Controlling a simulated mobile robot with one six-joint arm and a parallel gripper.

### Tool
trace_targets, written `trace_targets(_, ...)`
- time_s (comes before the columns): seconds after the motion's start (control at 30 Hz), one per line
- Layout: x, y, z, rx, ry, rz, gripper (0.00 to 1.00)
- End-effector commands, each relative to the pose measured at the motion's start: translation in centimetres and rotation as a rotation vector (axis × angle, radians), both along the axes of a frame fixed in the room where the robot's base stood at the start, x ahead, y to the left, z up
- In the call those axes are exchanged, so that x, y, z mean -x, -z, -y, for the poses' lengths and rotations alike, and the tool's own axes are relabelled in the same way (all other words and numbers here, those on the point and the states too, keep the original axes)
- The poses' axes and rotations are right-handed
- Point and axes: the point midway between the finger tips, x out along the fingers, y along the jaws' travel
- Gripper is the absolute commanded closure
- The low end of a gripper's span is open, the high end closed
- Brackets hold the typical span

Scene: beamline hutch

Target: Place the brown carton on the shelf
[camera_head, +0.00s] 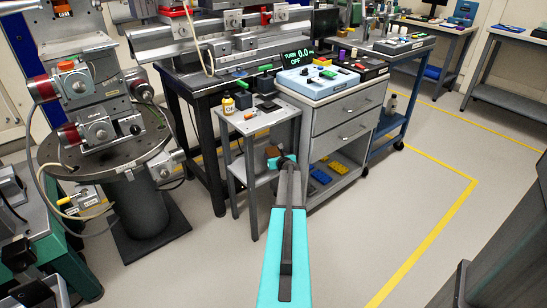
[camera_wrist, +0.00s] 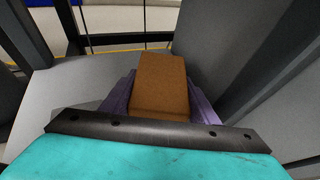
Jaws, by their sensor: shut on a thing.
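The brown carton (camera_wrist: 160,85) is between the purple fingers of my gripper (camera_wrist: 158,98) in the wrist view. My gripper is shut on it. In the head view a small brown part of the carton (camera_head: 272,151) shows at the end of my arm, between the legs of a small grey stand. The grey lower shelf (camera_head: 241,171) of this stand lies just left of the carton, below the stand's top. In the wrist view a grey shelf surface (camera_wrist: 62,100) spreads below and left of the carton. I cannot tell whether the carton touches it.
A grey drawer cabinet (camera_head: 343,120) stands close on the right. Upright grey posts and panels (camera_wrist: 220,45) crowd the gripper. Open floor (camera_head: 400,200) lies further right.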

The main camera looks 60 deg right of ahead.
Motion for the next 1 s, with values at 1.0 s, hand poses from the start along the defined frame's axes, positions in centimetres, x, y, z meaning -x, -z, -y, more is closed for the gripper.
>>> trace_targets(1.0,-0.16,0.74,-0.08,0.000,-0.002,0.001,0.81)
